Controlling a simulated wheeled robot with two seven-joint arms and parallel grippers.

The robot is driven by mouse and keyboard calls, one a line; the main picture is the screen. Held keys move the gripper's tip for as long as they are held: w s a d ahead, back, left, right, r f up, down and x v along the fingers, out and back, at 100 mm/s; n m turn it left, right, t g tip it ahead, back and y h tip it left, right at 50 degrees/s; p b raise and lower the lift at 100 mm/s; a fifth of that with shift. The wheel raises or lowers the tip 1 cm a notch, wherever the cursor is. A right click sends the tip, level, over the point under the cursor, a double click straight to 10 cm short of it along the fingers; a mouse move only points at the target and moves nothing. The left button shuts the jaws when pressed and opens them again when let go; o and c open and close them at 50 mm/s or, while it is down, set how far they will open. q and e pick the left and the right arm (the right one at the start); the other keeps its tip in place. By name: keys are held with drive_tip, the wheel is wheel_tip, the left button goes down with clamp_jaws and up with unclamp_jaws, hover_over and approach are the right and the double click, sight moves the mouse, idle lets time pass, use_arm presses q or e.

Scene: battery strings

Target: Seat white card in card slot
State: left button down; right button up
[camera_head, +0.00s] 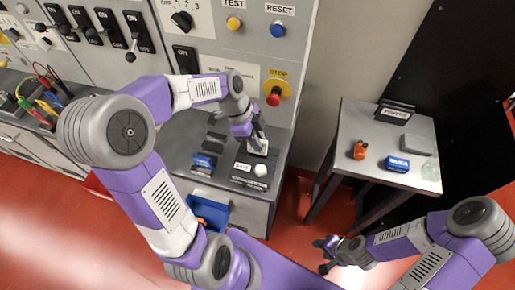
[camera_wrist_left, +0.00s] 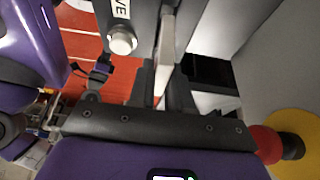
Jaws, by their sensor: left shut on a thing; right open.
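My left gripper (camera_head: 257,146) is over the bench at the dark box labelled SAVE (camera_head: 245,177), which has a white round knob (camera_head: 261,170). In the left wrist view its two dark fingers (camera_wrist_left: 163,85) are shut on a thin pale card (camera_wrist_left: 167,42), held edge-on. The box's knob (camera_wrist_left: 122,41) is left of the card there. The card slot is hidden by the gripper and card, so I cannot tell whether the card is in it. My right gripper (camera_head: 325,255) is open and empty, low over the red floor, away from the box.
Left of the box is a blue-and-dark block (camera_head: 204,162) on the bench. A panel with levers and a red STOP button (camera_head: 274,97) rises behind. A side table (camera_head: 371,130) at right holds an orange item (camera_head: 360,150), a blue block (camera_head: 397,163) and a PARTS sign (camera_head: 396,112).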

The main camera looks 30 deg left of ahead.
sight(261, 153)
use_arm(q)
wheel_tip(261, 153, down, 4)
drive_tip(key=shift+f+b, duration=0.1)
drive_tip(key=shift+b, duration=0.25)
drive_tip(key=c, duration=1.5)
unclamp_jaws()
drive_tip(key=shift+f, duration=0.15)
drive_tip(key=o, duration=0.4)
drive_tip(key=shift+o, duration=0.2)
drive_tip(key=shift+r, duration=0.2)
drive_tip(key=p+v, duration=0.2)
drive_tip(key=v, duration=1)
